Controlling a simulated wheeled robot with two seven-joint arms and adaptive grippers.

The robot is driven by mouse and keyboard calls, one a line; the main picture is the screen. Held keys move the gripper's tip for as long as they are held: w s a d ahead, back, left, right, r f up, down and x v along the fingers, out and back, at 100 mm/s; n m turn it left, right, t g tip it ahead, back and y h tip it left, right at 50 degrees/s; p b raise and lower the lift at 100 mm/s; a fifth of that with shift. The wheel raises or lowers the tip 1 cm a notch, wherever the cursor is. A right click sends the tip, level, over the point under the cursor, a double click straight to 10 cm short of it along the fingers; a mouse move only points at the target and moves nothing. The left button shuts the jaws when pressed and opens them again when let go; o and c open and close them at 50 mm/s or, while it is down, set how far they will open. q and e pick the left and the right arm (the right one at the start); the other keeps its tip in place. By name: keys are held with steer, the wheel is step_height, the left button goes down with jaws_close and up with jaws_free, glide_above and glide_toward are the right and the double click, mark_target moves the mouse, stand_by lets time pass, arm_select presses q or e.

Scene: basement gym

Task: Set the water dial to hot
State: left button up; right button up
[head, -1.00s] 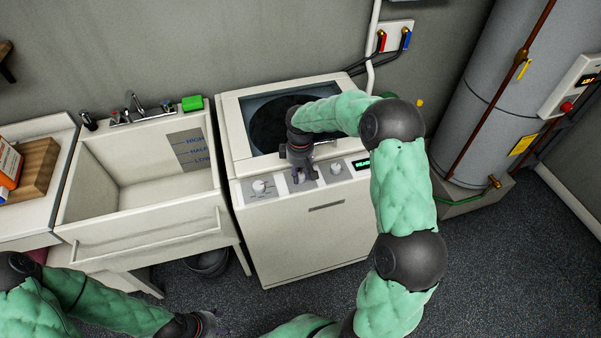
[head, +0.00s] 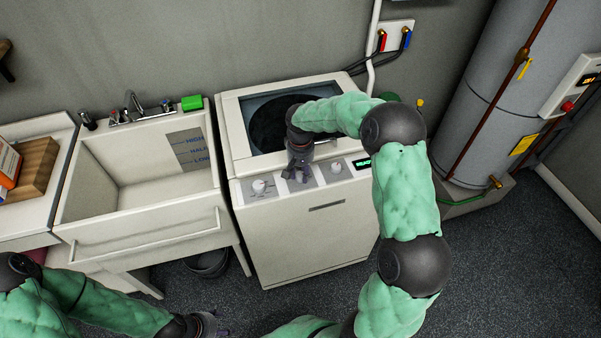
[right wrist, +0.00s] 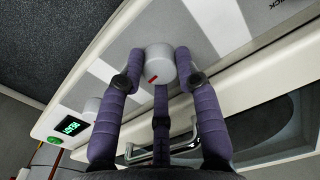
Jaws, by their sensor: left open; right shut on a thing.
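The white washer (head: 305,235) has a front panel with a row of dials. My right gripper (head: 297,175) comes down over the middle of the panel and hides the middle dial in the head view. In the right wrist view, this grey round dial (right wrist: 158,62) with a red mark sits between the purple fingertips, and the gripper is shut on it. Its label cannot be read. The left dial (head: 259,187) and right dial (head: 336,168) stand free. My left gripper (head: 215,326) is open and empty, low over the floor.
A green-lit display (head: 363,163) sits right of the dials, partly covered by my right arm. A utility sink (head: 140,185) with a green sponge (head: 192,103) stands left of the washer. A grey water tank (head: 480,110) stands at the right. The floor in front is clear.

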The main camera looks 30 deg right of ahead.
mark_target(301, 174)
steer(key=shift+w+r+m, duration=0.1)
steer(key=shift+r+m, duration=0.05)
steer(key=shift+m, duration=0.45)
steer(key=o, duration=1.2)
steer(key=shift+c, duration=0.2)
step_height(301, 174, up, 12)
